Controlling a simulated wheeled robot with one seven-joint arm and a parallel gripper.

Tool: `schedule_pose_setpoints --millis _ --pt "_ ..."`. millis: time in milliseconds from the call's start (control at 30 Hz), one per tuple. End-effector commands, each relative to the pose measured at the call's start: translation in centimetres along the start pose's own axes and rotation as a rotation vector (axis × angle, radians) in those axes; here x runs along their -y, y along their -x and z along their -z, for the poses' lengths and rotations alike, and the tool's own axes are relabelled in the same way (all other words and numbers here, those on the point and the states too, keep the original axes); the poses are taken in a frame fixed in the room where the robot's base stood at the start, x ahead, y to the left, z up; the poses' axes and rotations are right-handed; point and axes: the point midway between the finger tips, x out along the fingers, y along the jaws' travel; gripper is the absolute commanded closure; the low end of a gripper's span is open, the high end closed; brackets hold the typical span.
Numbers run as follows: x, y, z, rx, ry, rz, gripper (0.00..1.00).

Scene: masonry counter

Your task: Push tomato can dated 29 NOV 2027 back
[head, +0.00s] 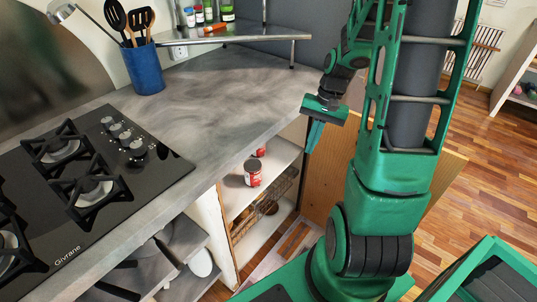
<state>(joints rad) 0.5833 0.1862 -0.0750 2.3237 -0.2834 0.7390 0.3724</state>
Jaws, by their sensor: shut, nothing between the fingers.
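A red and white can (252,173) stands upright near the front of the top shelf (279,158) in the open cabinet under the counter. A second red can (260,151) stands behind it, partly hidden, deeper in the cabinet. No date can be read on either can at this size. My green gripper (309,150) is shut and empty. It points down to the right of both cans in the picture, apart from them, near the counter's corner and the cabinet opening.
The grey counter (215,95) overhangs the cabinet. An open wooden door (325,170) stands right of the shelves. A wire basket (280,184) sits below the top shelf. A black gas hob (80,200) is at left. A blue utensil pot (145,68) stands at the back.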

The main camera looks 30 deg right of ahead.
Motion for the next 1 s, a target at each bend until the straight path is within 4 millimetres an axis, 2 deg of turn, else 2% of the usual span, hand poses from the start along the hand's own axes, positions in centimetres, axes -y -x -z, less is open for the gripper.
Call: schedule_pose_setpoints --millis 33,200,600,800,1000 --pt "0.2 -1.5 1.0 0.024 -0.03 0.024 1.0" --pt "1.6 -5.8 4.2 0.086 -0.133 0.132 1.0" --pt "4.0 -15.0 9.8 0.253 -0.425 0.437 1.0" --pt "5.0 -19.0 12.4 0.353 -0.613 0.63 1.0" --pt "5.5 -22.0 14.9 0.46 -0.817 0.839 1.0"
